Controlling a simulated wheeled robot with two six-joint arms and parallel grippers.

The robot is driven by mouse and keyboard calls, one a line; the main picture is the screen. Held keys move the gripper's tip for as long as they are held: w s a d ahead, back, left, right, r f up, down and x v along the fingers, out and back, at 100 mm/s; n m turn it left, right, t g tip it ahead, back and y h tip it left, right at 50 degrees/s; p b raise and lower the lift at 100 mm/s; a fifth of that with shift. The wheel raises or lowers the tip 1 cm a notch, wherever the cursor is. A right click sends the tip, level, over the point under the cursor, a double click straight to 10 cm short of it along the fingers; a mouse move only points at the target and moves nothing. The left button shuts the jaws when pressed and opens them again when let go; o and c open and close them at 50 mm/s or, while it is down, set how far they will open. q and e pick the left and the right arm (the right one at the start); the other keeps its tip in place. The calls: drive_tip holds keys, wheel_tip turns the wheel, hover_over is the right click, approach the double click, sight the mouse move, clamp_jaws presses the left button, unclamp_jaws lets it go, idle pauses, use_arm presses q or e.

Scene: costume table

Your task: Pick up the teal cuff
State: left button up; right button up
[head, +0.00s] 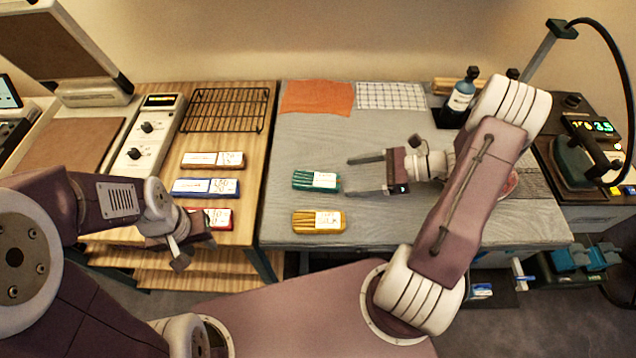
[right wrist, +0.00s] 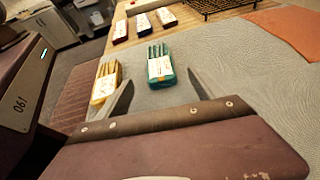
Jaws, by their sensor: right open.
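The teal cuff (head: 303,180), a small ribbed teal piece with a white label, lies on the grey tabletop. It also shows in the right wrist view (right wrist: 160,75), just beyond and between the fingertips. My right gripper (head: 348,177) is open and empty, to the right of the teal cuff, with its fingers pointing left towards it. My left gripper (head: 182,250) is at the left, low by the wooden table's front edge. The frames do not show whether its jaws are open.
A yellow cuff (head: 305,222) lies just in front of the teal one. Brown (head: 200,160), blue (head: 190,186) and red (head: 222,217) labelled cuffs lie on the wooden table. An orange cloth (head: 317,97), a checked cloth (head: 391,96) and a blue bottle (head: 462,93) are at the back.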

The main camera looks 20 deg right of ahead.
sight(320, 179)
drive_tip(key=shift+a, duration=0.4)
drive_tip(key=x, duration=0.3)
drive_tip(key=shift+w+a+f, duration=0.2)
drive_tip(key=shift+w+a, duration=0.05)
drive_tip(key=x, duration=0.5)
drive_tip(key=shift+a+r+p, duration=0.15)
drive_tip(key=shift+p, duration=0.2)
drive_tip(key=c, duration=1.4)
drive_tip(key=shift+c, duration=0.2)
drive_tip(key=shift+r, duration=0.15)
